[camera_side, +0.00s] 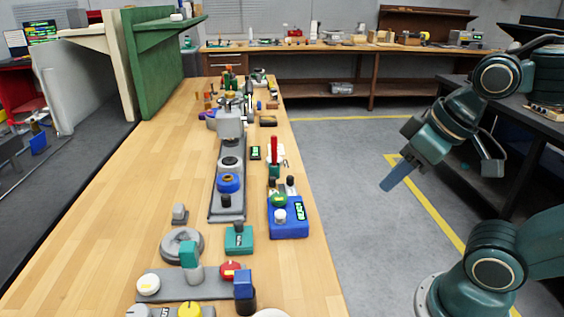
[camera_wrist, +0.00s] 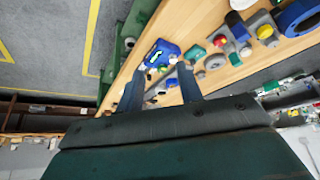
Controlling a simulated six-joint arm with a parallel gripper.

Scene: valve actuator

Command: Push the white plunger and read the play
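A blue box (camera_side: 289,226) with a green-lit display stands near the right edge of the wooden bench. A small white round-topped knob (camera_side: 280,215) sits on its front left part, beside a green knob (camera_side: 279,200). Another white round knob (camera_side: 148,284) is on a grey plate at the front. I cannot tell for sure which is the plunger. The blue box also shows in the wrist view (camera_wrist: 165,50), beyond my fingertips. My gripper (camera_side: 387,187) hangs in the air right of the bench, apart from everything. In the wrist view its fingers (camera_wrist: 160,68) are spread and empty.
A teal block (camera_side: 239,239), a grey rail with a blue ring (camera_side: 229,183) and a red-handled tool (camera_side: 274,152) surround the box. A red knob (camera_side: 230,270) and yellow knob (camera_side: 189,311) are in front. The bench's left side (camera_side: 140,190) is clear.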

